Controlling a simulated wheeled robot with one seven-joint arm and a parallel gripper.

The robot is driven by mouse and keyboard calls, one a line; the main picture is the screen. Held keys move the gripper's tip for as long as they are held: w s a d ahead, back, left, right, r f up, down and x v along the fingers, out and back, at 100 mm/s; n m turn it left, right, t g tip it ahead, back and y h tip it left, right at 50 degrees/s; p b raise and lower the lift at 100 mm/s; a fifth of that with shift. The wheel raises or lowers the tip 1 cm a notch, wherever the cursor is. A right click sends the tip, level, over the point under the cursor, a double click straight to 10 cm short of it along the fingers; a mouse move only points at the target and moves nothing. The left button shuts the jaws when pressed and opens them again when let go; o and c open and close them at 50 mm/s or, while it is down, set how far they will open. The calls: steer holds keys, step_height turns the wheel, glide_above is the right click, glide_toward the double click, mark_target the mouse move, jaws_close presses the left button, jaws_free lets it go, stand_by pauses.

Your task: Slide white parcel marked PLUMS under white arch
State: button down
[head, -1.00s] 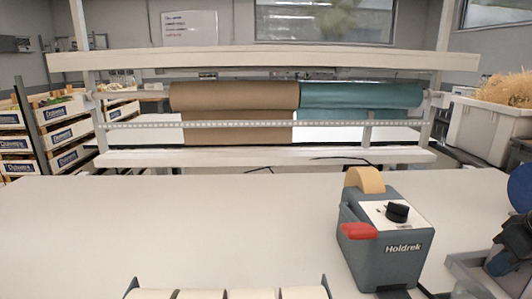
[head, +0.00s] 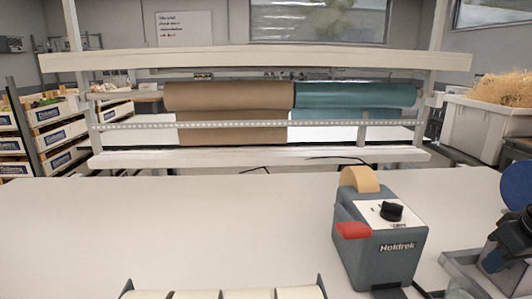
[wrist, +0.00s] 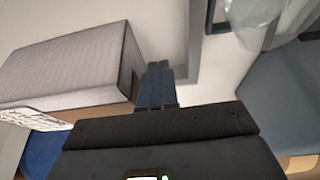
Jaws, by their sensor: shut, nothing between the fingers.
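My gripper (wrist: 160,86) shows in the wrist view with its dark fingers shut together and nothing between them. Just left of the fingers is a box (wrist: 70,65) with a pale ribbed face and a brown side. Printed white paper (wrist: 30,116) shows at its lower left, too skewed to read. I cannot tell whether this box is the white parcel marked PLUMS, or whether the fingers touch it. No parcel with that marking and no white arch can be made out in the head view, where my gripper does not show.
In the head view, a grey tape dispenser (head: 380,245) with a red part stands on the pale bench (head: 180,225). Paper rolls (head: 230,96) hang behind. The wrist view shows clear plastic (wrist: 262,18) and a blue-grey surface (wrist: 285,95).

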steer(key=shift+d, duration=1.3)
steer(key=shift+w+d+p, duration=0.1)
steer(key=shift+d+p, duration=0.25)
steer(key=shift+d, duration=1.25)
steer(key=shift+d, duration=1.4)
steer(key=shift+d+p, duration=0.15)
steer(key=shift+p, duration=0.15)
steer(key=shift+w+d, duration=0.1)
steer(key=shift+d, duration=1.25)
